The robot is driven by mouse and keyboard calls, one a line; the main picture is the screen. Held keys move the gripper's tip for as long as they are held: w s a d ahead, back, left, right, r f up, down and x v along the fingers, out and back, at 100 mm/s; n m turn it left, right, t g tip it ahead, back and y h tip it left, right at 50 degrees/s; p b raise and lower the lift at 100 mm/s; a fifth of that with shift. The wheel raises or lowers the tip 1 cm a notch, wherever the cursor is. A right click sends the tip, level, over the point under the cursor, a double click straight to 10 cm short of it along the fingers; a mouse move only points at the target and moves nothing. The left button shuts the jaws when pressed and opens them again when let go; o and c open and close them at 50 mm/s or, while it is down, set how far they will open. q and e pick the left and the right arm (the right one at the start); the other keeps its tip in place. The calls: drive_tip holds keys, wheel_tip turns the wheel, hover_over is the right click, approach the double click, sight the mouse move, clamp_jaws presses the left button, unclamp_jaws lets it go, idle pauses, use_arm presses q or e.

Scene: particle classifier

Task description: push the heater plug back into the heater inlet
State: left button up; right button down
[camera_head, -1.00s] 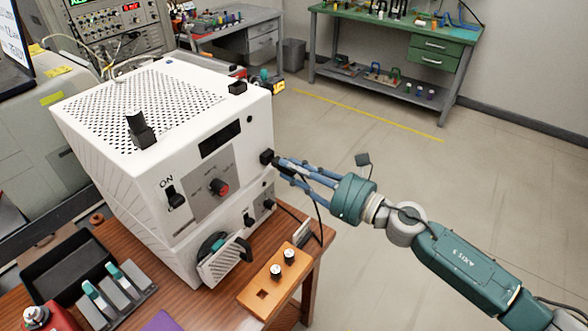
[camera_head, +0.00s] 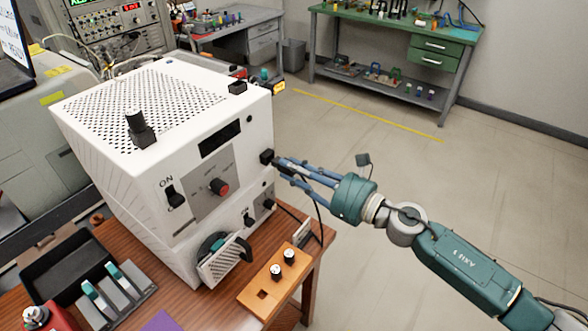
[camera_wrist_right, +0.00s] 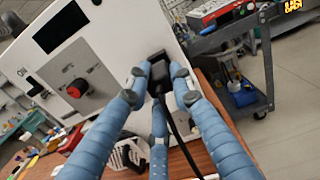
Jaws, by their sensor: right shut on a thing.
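The white machine (camera_head: 222,119) with a perforated top stands on the wooden table. The black heater inlet (camera_head: 266,156) sits on its front face near the right edge. My right gripper (camera_head: 282,166) is shut on the black heater plug, right in front of the inlet. In the right wrist view the plug (camera_wrist_right: 160,82) is between the blue fingers, against or very close to the black inlet (camera_wrist_right: 157,58). Whether the plug is fully seated cannot be told. The plug's black cable (camera_wrist_right: 176,130) hangs down from it. My left gripper is not in view.
A black tray (camera_head: 40,285) and a grey rack (camera_head: 110,300) are at the lower left. The floor to the right is clear, with a green workbench (camera_head: 400,30) at the back.

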drive_tip(key=shift+x, duration=1.45)
drive_tip(key=c, duration=1.4)
unclamp_jaws()
drive_tip(key=shift+a, duration=0.15)
drive_tip(key=shift+c, duration=0.2)
drive_tip(key=v, duration=1.2)
